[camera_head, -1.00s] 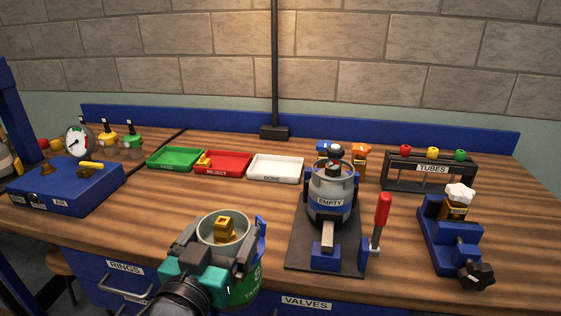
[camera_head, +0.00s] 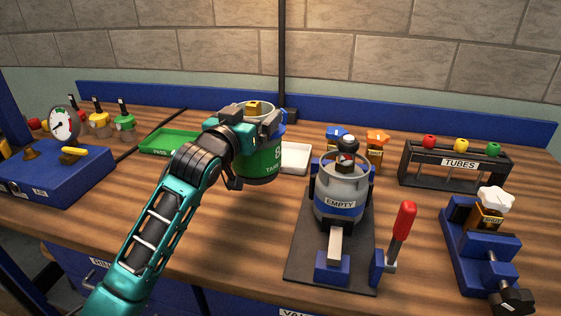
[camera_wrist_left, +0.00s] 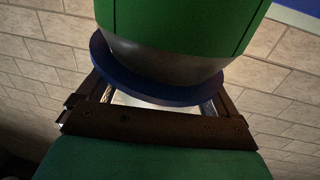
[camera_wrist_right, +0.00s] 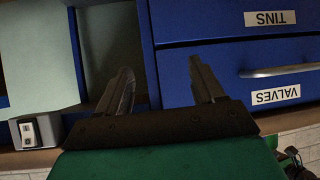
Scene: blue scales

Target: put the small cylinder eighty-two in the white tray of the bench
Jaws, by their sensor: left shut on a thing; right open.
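The small cylinder (camera_head: 259,164) is green, with a label partly reading 8 and TA, and has a brass fitting on top. My left gripper (camera_head: 254,123) is shut on it near its upper collar and holds it upright, in front of the white tray in the head view. In the left wrist view the cylinder's green body (camera_wrist_left: 185,25) and blue ring show between the fingers. The white tray (camera_head: 295,160) shows only at its right end; the cylinder and gripper hide the rest. My right gripper (camera_wrist_right: 163,85) is open and empty, facing the bench drawers.
A green tray (camera_head: 170,142) stands left; the red tray is hidden behind my left arm. A grey cylinder labelled EMPTY (camera_head: 341,193) stands in a fixture with a red-handled lever (camera_head: 402,235) right of the white tray.

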